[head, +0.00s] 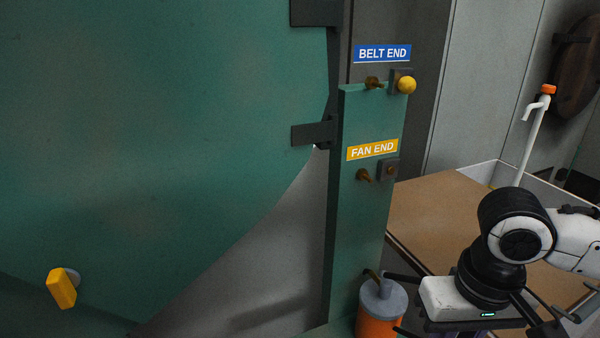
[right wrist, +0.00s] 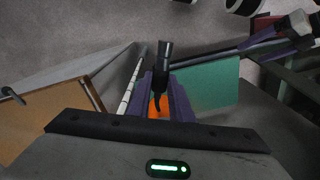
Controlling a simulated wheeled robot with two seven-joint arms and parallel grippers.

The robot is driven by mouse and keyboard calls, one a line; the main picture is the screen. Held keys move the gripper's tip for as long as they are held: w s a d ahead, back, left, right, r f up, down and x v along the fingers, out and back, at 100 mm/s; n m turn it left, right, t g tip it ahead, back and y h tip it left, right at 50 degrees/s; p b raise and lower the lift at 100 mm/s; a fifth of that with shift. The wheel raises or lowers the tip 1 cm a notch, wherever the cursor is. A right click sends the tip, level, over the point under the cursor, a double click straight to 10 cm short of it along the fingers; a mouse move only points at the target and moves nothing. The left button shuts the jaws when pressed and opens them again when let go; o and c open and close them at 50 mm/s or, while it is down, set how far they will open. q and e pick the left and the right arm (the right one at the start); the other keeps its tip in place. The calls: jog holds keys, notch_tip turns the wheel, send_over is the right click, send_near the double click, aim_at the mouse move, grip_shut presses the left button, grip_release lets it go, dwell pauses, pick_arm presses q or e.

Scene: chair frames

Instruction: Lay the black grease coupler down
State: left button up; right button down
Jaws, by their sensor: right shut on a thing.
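The black grease coupler (right wrist: 163,58) shows in the right wrist view as a short dark cylinder with a thin dark tail below it. My right gripper (right wrist: 165,95) is shut on it, with purple fingers on either side. In the head view my right gripper's white and black body is at the lower right, over the near part of the brown-topped bench; its fingertips and the coupler cannot be made out there.
An orange canister with a grey lid (head: 379,303) stands at the foot of the green post (head: 362,220). The brown bench top (head: 430,215) has clear room. A yellow knob (head: 406,85) is by the BELT END label (head: 382,54); the FAN END label (head: 372,150) is lower.

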pick_arm(q)
jog(key=d+f+g+h+b, duration=0.1)
jog(key=d+f+b, duration=0.2)
jog(key=f+b, duration=0.5)
jog(key=b, duration=0.3)
jog(key=shift+w+m+b, duration=0.2)
jog(key=shift+m+b, duration=0.2)
jog(key=shift+r, duration=0.1)
